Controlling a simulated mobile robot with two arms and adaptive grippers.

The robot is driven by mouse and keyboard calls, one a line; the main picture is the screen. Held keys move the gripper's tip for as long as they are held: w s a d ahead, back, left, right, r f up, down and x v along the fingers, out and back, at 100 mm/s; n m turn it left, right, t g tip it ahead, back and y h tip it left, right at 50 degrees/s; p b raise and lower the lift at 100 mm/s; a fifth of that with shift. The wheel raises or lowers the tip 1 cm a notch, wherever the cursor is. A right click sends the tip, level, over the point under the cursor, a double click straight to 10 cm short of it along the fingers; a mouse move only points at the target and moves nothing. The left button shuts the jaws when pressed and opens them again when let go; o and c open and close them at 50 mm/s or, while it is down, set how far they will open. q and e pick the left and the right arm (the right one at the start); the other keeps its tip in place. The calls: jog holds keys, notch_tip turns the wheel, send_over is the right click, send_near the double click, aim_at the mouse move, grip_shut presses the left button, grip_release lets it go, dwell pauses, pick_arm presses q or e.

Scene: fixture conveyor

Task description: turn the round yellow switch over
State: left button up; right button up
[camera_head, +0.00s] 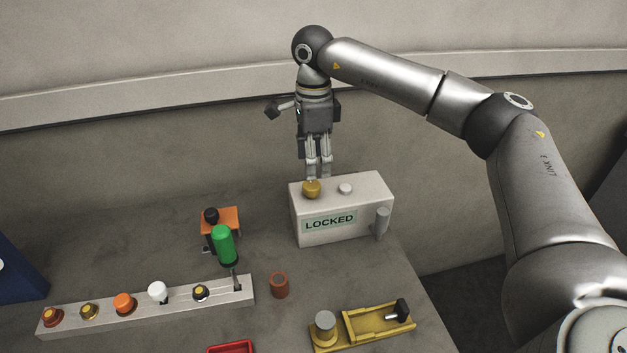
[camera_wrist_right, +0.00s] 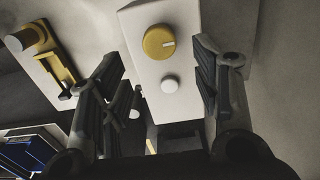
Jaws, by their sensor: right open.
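The round yellow switch (camera_head: 311,189) sits on top of the white box (camera_head: 346,232) marked LOCKED, near its left end. In the right wrist view the switch (camera_wrist_right: 159,41) is a yellow disc with a short white mark on its right side. My right gripper (camera_head: 318,172) points down, just above and behind the switch. In the right wrist view its fingers (camera_wrist_right: 159,62) are apart, with the switch showing between and beyond them, and nothing is held. Whether a finger touches the switch cannot be told. My left gripper is not in view.
A white button (camera_head: 345,189) is beside the switch, and a grey handle (camera_head: 382,223) is on the box's right side. A green cylinder (camera_head: 223,245), a strip of knobs (camera_head: 180,299), a brown cup (camera_head: 279,285) and a yellow fixture (camera_head: 358,327) stand nearer. The wall is close behind.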

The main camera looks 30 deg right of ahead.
aim_at(314, 183)
notch_tip(314, 183, down, 6)
jog(key=shift+f+p, duration=0.25)
jog(key=shift+p, duration=0.25)
jog(key=c, duration=1)
